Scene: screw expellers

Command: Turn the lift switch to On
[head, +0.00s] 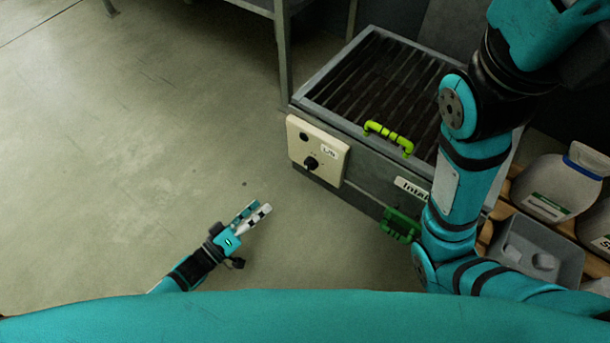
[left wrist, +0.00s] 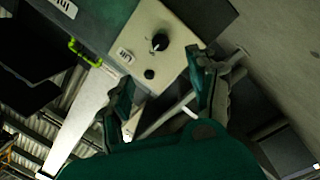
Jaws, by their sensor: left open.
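The lift switch (head: 311,163) is a black round knob on a cream panel (head: 330,160) marked with a small "Lift" label. The panel is on the front left corner of a grey machine. The knob also shows in the left wrist view (left wrist: 160,42), with a white mark on it; its exact setting is too small to read. My left gripper (head: 259,208) is open and empty, in front of and below the panel in the head view, apart from the knob. In the left wrist view its fingers (left wrist: 166,84) are spread, with the panel beyond them. My right gripper is out of view.
The grey machine (head: 365,188) has a slatted top, a yellow-green handle (head: 388,138) and a green latch (head: 399,225). White containers (head: 553,187) and a grey tray (head: 530,252) stand at the right. A metal stand leg (head: 284,55) is behind the panel. The floor at left is clear.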

